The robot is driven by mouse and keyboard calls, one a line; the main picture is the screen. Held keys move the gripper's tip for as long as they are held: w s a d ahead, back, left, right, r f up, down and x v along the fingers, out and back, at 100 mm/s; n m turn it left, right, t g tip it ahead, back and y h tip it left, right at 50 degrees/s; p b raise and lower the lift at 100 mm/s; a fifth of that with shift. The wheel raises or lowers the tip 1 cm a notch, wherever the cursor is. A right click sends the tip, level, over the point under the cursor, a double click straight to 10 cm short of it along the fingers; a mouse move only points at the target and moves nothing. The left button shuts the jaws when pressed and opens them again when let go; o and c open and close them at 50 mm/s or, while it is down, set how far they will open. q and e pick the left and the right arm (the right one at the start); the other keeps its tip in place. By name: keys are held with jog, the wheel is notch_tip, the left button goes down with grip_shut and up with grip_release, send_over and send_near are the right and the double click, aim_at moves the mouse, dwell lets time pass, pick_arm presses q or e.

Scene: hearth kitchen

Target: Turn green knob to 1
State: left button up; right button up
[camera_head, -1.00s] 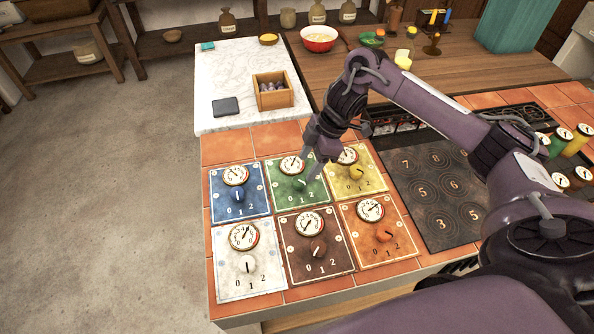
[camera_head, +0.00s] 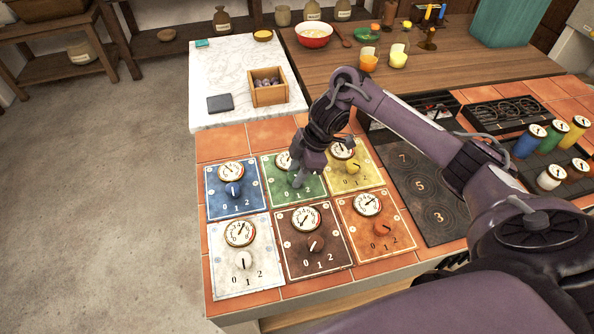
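The green panel (camera_head: 316,188) sits in the middle of the back row of the panels, with a round dial (camera_head: 282,160) at its top and the marks 0, 1 and 2 along its bottom. My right gripper (camera_head: 299,181) points down over the middle of this panel, at the place of the green knob. The gripper's fingers cover the knob, so its pointer direction is hidden. I cannot tell whether the fingers are closed on it. My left gripper is not in view.
Close around are the blue (camera_head: 217,206), yellow (camera_head: 372,178), white (camera_head: 226,281), brown (camera_head: 292,264) and orange (camera_head: 397,238) panels, each with a knob and dial. A numbered dark hob (camera_head: 424,214) lies to the right. A wooden box (camera_head: 268,97) stands on the marble top.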

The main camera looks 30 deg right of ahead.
jog(key=shift+c, duration=0.8)
jog(key=shift+r+m+p, duration=0.2)
jog(key=shift+m+p, duration=0.1)
jog(key=shift+p, duration=0.45)
jog(key=m+t+p, duration=0.1)
jog(key=m+p, duration=0.2)
jog(key=p, duration=0.1)
jog(key=m+t+h+p, duration=0.1)
jog(key=m+p, duration=0.2)
jog(key=p, duration=0.2)
jog(key=shift+s+a+r, duration=0.1)
jog(key=shift+s+a, duration=0.05)
jog(key=shift+s, duration=0.05)
jog(key=shift+f+m+t+h+p, duration=0.2)
jog(key=shift+m+t+h+p, duration=0.25)
jog(key=shift+m+p, duration=0.75)
jog(key=o, duration=1)
jog(key=v, duration=0.7)
jog(key=shift+r, duration=0.3)
